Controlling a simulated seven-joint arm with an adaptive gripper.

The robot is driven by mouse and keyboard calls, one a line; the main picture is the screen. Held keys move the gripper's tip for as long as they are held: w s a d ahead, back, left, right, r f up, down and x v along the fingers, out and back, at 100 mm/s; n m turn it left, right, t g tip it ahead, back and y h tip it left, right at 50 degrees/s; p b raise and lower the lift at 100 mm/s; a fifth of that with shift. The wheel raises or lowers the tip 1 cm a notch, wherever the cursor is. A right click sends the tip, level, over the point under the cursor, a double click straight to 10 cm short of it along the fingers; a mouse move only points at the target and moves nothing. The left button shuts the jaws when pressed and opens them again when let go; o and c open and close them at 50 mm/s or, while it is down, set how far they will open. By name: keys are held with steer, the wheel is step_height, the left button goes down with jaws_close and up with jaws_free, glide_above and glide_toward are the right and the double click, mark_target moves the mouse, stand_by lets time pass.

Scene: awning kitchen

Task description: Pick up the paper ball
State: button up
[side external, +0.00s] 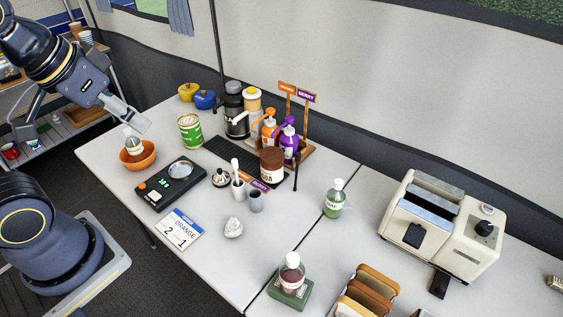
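My gripper (138,124) is at the upper left, above the table's left end and close over an orange bowl (138,158). It is well apart from the paper ball. The fingers are seen from the side and overlap, so I cannot tell how far apart they are.
A rounded pale object (134,144) shows at the bowl. A black scale (171,183) and the number card (179,229) lie left of the ball. A brown jar (271,166) and pump bottles stand behind it. A dark bottle on a green block (291,288) stands at front right.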

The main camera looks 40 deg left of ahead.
steer(key=o, duration=1)
steer(key=shift+c, duration=0.2)
